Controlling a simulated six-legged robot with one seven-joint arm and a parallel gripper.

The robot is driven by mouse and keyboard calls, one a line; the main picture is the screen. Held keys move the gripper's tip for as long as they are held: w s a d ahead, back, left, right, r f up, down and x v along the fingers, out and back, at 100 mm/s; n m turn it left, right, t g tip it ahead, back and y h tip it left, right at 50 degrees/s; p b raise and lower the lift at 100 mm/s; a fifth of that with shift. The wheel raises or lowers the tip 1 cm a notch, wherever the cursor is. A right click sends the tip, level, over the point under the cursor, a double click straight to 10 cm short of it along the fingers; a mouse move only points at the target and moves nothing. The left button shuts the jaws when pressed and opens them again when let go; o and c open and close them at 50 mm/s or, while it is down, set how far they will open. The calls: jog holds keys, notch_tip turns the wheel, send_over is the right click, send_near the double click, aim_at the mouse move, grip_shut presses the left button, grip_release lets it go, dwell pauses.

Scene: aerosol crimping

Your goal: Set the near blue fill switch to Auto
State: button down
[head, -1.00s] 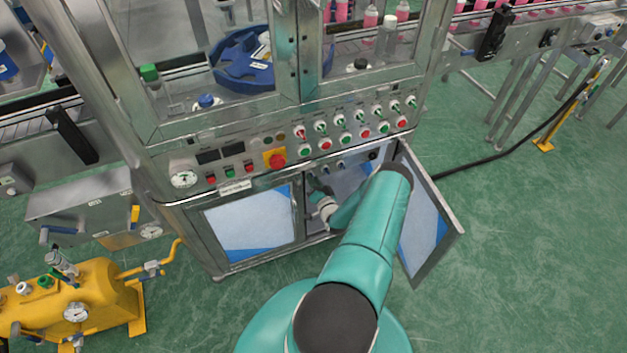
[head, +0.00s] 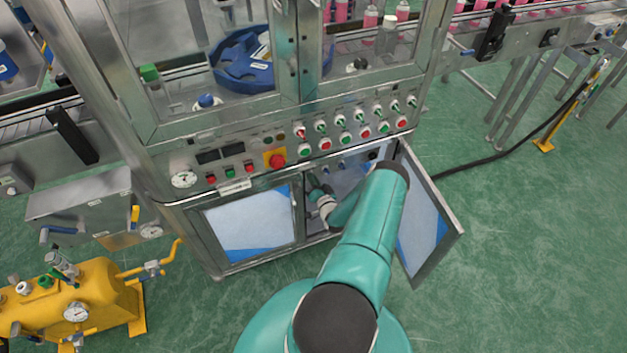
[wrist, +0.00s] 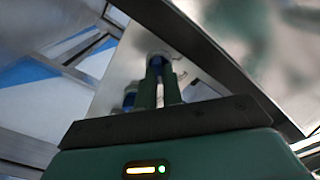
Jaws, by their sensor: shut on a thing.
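My gripper (wrist: 162,84) reaches into the open cabinet under the control panel. In the wrist view its two green fingers are close together, shut on a small switch with a pale round collar (wrist: 158,55). The fingers cover most of this switch, so its setting and label cannot be read. Another blue switch (wrist: 130,99) shows to the left of the fingers, apart from them. In the head view my gripper (head: 316,184) is small and partly in shade. Small blue parts (head: 340,165) show at the top of the cabinet opening.
The cabinet door (head: 436,225) stands open to the right of my arm. A closed door (head: 252,222) is on the left. Above is a panel with red and green buttons and an orange-backed red knob (head: 275,160). A yellow tank (head: 90,290) stands at lower left.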

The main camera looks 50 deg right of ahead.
jog(key=shift+w+a+n, duration=0.1)
jog(key=shift+a+n, duration=0.1)
jog(key=shift+n, duration=4.1)
jog(key=shift+w+a+n, duration=0.1)
jog(key=shift+a+n, duration=0.05)
jog(key=shift+n, duration=4.15)
jog(key=c, duration=1.5)
grip_release()
jog(key=shift+c, duration=0.2)
jog(key=v, duration=1.4)
